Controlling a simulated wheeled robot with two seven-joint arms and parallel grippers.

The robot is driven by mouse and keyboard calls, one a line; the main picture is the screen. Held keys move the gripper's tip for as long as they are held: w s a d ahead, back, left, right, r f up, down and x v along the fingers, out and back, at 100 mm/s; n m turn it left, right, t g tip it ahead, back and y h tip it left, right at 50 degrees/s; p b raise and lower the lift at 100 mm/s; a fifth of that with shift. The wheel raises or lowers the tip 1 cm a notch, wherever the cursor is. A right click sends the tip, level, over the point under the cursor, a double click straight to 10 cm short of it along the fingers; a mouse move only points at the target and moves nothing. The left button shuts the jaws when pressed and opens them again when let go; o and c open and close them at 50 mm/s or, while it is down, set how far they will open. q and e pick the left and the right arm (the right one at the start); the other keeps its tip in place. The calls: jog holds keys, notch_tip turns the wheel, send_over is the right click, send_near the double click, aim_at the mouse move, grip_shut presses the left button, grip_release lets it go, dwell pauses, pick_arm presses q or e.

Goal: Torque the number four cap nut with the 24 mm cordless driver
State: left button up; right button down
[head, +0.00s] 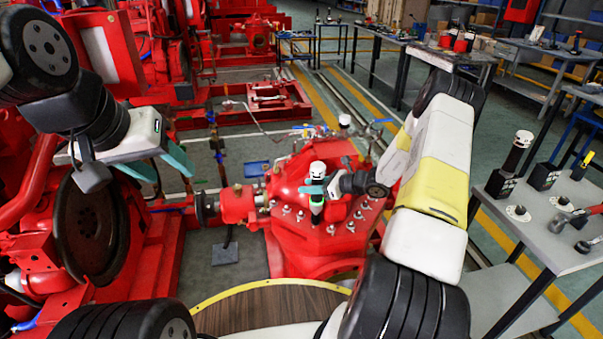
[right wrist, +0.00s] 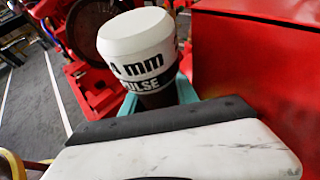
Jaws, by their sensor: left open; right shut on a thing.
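The driver (head: 318,171) has a white top and a dark body and stands about upright over the red pump casing (head: 290,247). In the right wrist view the driver (right wrist: 140,45) shows "mm" and "PULSE" lettering; its first digit is cut off. My right gripper (head: 318,188) is shut on the driver, teal fingers around its body. Several small cap nuts (head: 331,229) sit on the casing around it. I cannot tell which is number four, nor whether the driver's lower end touches a nut. My left gripper (head: 162,165) is open and empty, at the left, away from the casing.
A grey table (head: 560,238) at the right holds another white-topped tool (head: 518,150), black holders (head: 545,176) and round flanged pieces. A large dark flywheel (head: 98,228) stands below my left gripper. Pipes and valves (head: 300,130) lie behind the casing.

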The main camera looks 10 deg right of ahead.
jog(key=shift+f, duration=0.15)
dwell(0.5)
notch_tip(320, 180, up, 7)
dwell(1.2)
